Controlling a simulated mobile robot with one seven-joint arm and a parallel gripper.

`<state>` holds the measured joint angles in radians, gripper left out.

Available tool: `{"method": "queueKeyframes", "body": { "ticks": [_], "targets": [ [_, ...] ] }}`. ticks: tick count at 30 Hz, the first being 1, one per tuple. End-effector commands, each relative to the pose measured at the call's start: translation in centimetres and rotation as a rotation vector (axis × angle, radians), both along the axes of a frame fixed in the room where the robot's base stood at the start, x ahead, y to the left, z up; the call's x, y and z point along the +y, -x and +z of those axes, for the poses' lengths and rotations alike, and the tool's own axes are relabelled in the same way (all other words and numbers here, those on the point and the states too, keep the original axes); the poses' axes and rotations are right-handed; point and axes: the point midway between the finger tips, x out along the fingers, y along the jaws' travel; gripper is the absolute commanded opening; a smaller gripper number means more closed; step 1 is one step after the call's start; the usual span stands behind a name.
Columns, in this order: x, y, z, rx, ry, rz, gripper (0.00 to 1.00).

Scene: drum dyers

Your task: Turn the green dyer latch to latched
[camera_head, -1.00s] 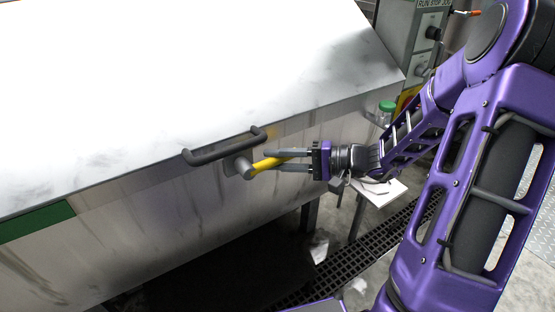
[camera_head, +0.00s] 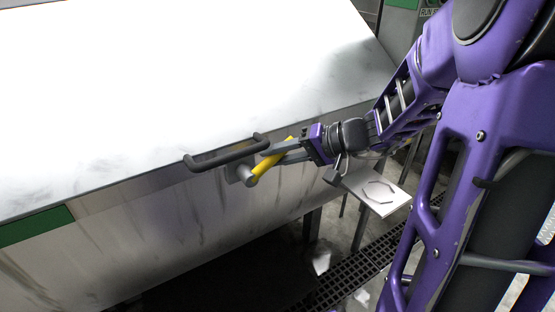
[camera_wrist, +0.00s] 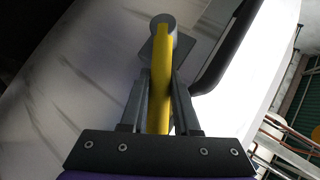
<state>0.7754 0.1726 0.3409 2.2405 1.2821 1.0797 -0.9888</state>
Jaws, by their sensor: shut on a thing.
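The latch has a yellow lever (camera_head: 266,163) on a grey round pivot (camera_head: 245,174), set on the front face of the dyer (camera_head: 150,232) just below the dark bar handle (camera_head: 225,153). The lever points up and to the right from the pivot. My gripper (camera_head: 279,150) is shut on the lever near its outer end. In the wrist view the yellow lever (camera_wrist: 161,75) runs between the two grey fingers up to the round pivot (camera_wrist: 163,22). A green strip (camera_head: 36,225) marks the dyer's front at left.
The dark handle (camera_wrist: 232,45) lies close beside the fingers. A small white shelf (camera_head: 380,192) stands below my arm at right. A dark floor grating (camera_head: 345,275) runs beneath. The space in front of the dyer face is open.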

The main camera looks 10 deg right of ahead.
Motion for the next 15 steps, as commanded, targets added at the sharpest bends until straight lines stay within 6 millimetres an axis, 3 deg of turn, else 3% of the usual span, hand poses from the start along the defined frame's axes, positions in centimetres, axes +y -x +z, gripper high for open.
{"method": "queueKeyframes", "body": {
  "ticks": [13, 14, 15],
  "targets": [
    [0.01, -0.02, 0.16, -0.005, 0.012, -0.001, 0.0],
    [0.01, -0.02, 0.16, -0.005, 0.012, -0.001, 0.32],
    [0.01, -0.02, 0.16, -0.005, 0.012, -0.001, 0.39]
  ]
}}
